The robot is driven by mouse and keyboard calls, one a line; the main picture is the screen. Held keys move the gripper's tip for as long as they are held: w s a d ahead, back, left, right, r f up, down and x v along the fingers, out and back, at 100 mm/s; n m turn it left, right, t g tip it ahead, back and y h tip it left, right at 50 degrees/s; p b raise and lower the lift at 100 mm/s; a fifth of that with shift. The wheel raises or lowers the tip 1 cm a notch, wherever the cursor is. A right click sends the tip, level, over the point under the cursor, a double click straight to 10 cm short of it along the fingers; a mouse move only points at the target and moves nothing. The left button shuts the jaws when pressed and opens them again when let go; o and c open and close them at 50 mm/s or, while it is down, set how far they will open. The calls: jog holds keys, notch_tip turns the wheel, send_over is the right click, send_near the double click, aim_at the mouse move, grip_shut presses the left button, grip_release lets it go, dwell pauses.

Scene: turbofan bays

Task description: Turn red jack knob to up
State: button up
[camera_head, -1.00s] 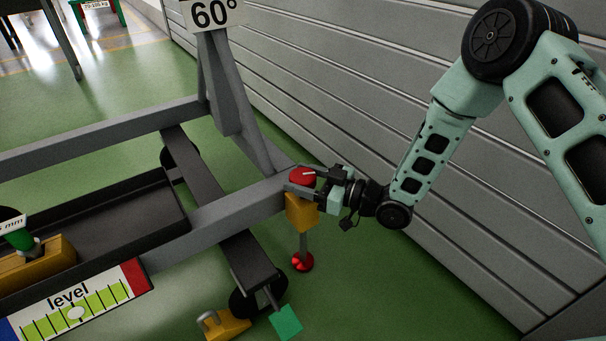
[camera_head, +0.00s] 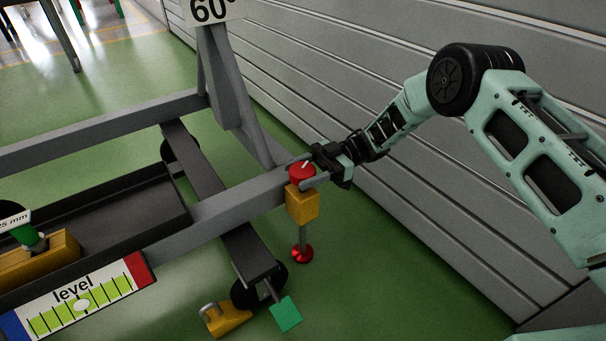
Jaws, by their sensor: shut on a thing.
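The red jack knob (camera_head: 301,175) is a round red cap with a pale pointer line on top. It sits on a yellow jack block (camera_head: 302,204) at the corner of the grey stand frame. Below the block a thin grey rod runs down to a red foot (camera_head: 302,254) at the floor. My gripper (camera_head: 306,172) is shut on the red knob from the right and back, with a finger on each side. The gripper partly hides the knob's far side.
The level gauge (camera_head: 78,304) shows a white bubble on a yellow-green scale between blue and red ends. A yellow chock (camera_head: 227,318) and green tag (camera_head: 286,313) are near the black caster. A grey slatted wall (camera_head: 440,225) stands close on the right.

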jog(key=n+g+h+b, duration=0.3)
jog(key=g, duration=0.1)
jog(key=shift+f, duration=0.25)
jog(key=n+g+h+b, duration=0.2)
jog(key=h, duration=0.1)
jog(key=shift+r+n+b, duration=0.2)
jog(key=shift+n+b, duration=0.1)
jog(key=shift+r+g+h, duration=0.1)
jog(key=shift+g+h, duration=0.2)
jog(key=o, duration=1)
jog(key=shift+w, duration=0.1)
